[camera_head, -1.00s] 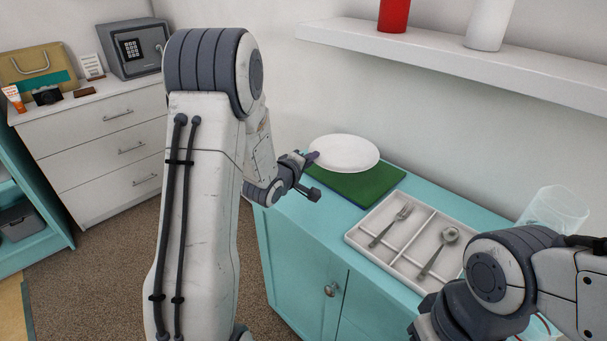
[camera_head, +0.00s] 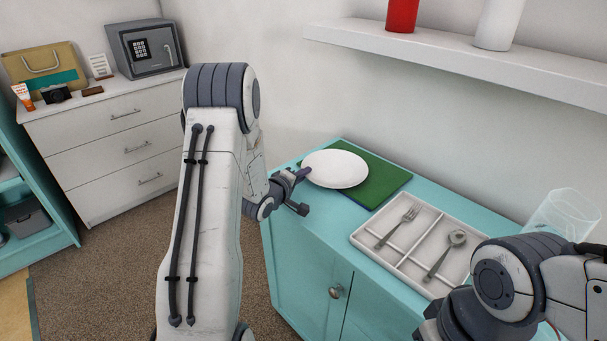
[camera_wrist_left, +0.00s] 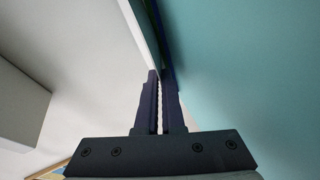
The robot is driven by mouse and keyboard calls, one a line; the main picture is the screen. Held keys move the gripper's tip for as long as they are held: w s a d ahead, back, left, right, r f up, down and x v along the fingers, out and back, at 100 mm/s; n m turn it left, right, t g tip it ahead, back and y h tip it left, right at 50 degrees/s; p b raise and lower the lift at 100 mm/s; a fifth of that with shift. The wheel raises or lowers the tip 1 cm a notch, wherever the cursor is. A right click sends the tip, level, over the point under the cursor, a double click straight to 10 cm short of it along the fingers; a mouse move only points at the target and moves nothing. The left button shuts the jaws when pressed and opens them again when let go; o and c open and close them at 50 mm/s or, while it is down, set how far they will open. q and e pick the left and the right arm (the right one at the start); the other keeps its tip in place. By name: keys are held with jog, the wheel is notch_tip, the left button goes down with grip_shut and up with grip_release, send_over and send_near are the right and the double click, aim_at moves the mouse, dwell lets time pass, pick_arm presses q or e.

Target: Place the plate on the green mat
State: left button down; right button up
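The white plate (camera_head: 335,169) is over the left part of the green mat (camera_head: 388,183) on the turquoise counter. Its left side reaches past the mat's edge; I cannot tell whether it touches the mat. My left gripper (camera_head: 304,172) is at the plate's left rim and shut on it. In the left wrist view the two fingers (camera_wrist_left: 161,102) are close together, with a thin pale edge of the plate (camera_wrist_left: 142,30) running up from them. Only part of my right arm shows at the lower right; its gripper is out of view.
A white cutlery tray (camera_head: 395,257) with a fork (camera_head: 398,226) and a spoon (camera_head: 446,252) stands right of the mat. A clear container (camera_head: 563,222) is farther right. A wall shelf (camera_head: 470,62) with a red item (camera_head: 402,14) and a white item (camera_head: 496,24) hangs above.

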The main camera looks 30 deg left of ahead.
pick_arm(q)
jog(key=c, duration=1.3)
grip_release()
